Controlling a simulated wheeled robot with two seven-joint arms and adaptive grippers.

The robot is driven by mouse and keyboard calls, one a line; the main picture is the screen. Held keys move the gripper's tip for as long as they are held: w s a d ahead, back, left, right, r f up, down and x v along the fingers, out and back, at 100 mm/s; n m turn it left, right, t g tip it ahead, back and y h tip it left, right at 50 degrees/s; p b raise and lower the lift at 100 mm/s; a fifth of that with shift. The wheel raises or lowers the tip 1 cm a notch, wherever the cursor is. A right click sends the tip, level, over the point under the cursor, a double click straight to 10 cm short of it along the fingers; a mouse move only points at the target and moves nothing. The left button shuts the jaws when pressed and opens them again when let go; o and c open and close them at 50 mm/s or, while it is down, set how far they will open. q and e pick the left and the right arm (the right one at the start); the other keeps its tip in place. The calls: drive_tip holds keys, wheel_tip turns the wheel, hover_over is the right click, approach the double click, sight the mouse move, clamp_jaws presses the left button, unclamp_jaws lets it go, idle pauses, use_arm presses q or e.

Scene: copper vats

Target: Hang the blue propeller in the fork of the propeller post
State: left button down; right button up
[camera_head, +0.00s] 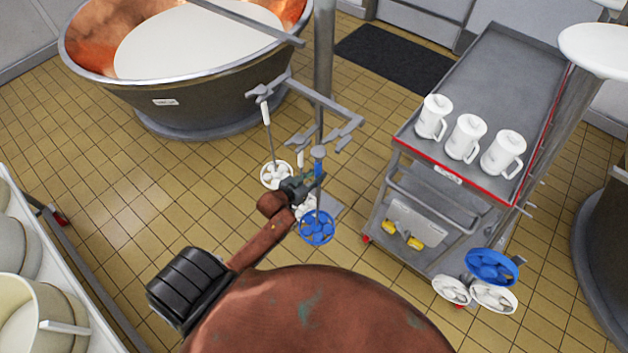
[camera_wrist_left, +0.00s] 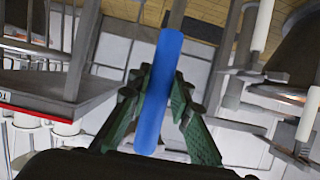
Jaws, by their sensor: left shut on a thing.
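The blue propeller has a round blue head (camera_head: 317,228) below a blue shaft. My left gripper (camera_head: 302,187) is shut on its shaft and holds it roughly upright. In the left wrist view the blue shaft (camera_wrist_left: 158,95) stands between the green fingers (camera_wrist_left: 156,88). The propeller post (camera_head: 324,60) is a grey pole with side arms ending in forks (camera_head: 345,134). The shaft's grey top shows close to the lower forks; I cannot tell whether they touch. A white propeller (camera_head: 277,175) hangs at the post's left. Another white head is partly hidden behind my gripper. My right gripper is out of view.
A copper vat (camera_head: 210,100) stands behind the post. A grey cart (camera_head: 480,90) with several white jugs is to the right. Another blue propeller (camera_head: 492,266) and white ones are at the cart's near end. Tiled floor is clear between post and cart.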

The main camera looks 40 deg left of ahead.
use_arm(q)
drive_tip(key=w+b, duration=0.2)
drive_tip(key=w, duration=0.1)
drive_tip(key=w+b, duration=0.1)
drive_tip(key=w, duration=0.1)
drive_tip(key=shift+d+f, duration=0.15)
drive_tip(key=shift+d, duration=0.1)
drive_tip(key=shift+s+r+p, duration=0.2)
drive_tip(key=shift+s+p, duration=0.05)
drive_tip(key=shift+p, duration=0.1)
drive_tip(key=shift+s+r+p, duration=0.1)
drive_tip(key=shift+s+p, duration=0.15)
drive_tip(key=shift+p, duration=0.05)
drive_tip(key=shift+s+p, duration=0.15)
drive_tip(key=shift+p, duration=0.25)
idle(0.4)
idle(0.5)
